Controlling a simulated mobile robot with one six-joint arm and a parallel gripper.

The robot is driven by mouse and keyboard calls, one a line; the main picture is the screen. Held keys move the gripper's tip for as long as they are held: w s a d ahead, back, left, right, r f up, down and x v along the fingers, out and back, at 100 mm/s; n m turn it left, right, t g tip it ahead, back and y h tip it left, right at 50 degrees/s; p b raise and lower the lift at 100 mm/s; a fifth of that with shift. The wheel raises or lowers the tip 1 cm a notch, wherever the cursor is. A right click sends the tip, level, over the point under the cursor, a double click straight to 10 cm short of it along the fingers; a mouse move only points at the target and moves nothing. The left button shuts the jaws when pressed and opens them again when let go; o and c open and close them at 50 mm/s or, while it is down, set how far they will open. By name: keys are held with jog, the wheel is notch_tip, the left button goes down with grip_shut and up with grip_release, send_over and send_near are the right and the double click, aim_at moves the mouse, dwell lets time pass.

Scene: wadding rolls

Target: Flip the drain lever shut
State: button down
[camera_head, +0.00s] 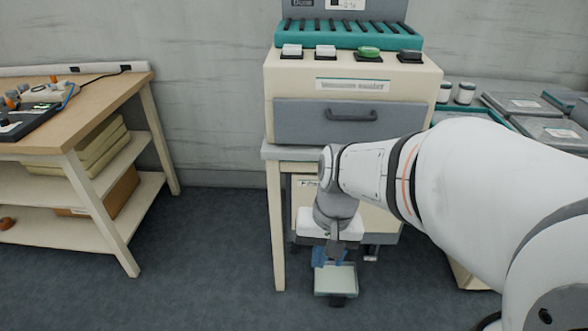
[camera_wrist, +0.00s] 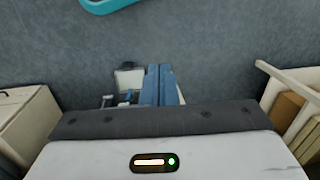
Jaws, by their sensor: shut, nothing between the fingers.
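My gripper (camera_head: 328,262) points down in front of the lower part of the cream cabinet, its blue fingers pressed together with nothing between them. The fingers also show in the wrist view (camera_wrist: 160,86). A pale tray (camera_head: 336,281) sits low beside and below the fingertips; the wrist view shows it just left of them (camera_wrist: 129,79). A small grey fitting (camera_head: 371,252) hangs under the cabinet to the right of my gripper. It may be the drain lever, but its shape and position are too small to tell. My wrist hides part of the cabinet front.
The vacuum sealer cabinet (camera_head: 350,88) with a grey drawer stands above the workspace. A wooden bench (camera_head: 110,95) with shelves is at left. Cans and flat boxes (camera_head: 515,103) are at right. The floor (camera_head: 205,255) between bench and cabinet is clear.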

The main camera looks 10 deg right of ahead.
jog(key=w+a+f+m+g+y+b, duration=0.25)
jog(key=w+a+f+m+y, duration=0.35)
jog(key=w+f+m+y, duration=0.55)
jog(key=w+d+f+m+t+y+b, duration=0.35)
jog(key=w+f+m+t, duration=0.65)
jog(key=w+m, duration=0.55)
jog(key=w+d+f+m+t+h+b, duration=0.1)
jog(key=w+d+f+m+t+h, duration=0.2)
jog(key=d+f+m, duration=0.5)
jog(key=d+f+m+t+h, duration=0.3)
jog(key=f+m+t, duration=0.25)
jog(key=f, duration=0.35)
jog(key=s+d+f+m+t+h, duration=0.1)
jog(key=d+f+m+h, duration=0.3)
jog(key=f, duration=0.4)
jog(key=s+d+f+m+t+h+b, duration=0.1)
jog(key=s+d+f+m+h, duration=0.3)
jog(key=f+m, duration=0.4)
jog(key=shift+s+d+t+h+b, duration=0.3)
jog(key=shift+d+h, duration=0.5)
jog(key=shift+d, duration=0.2)
jog(key=shift+w, duration=0.15)
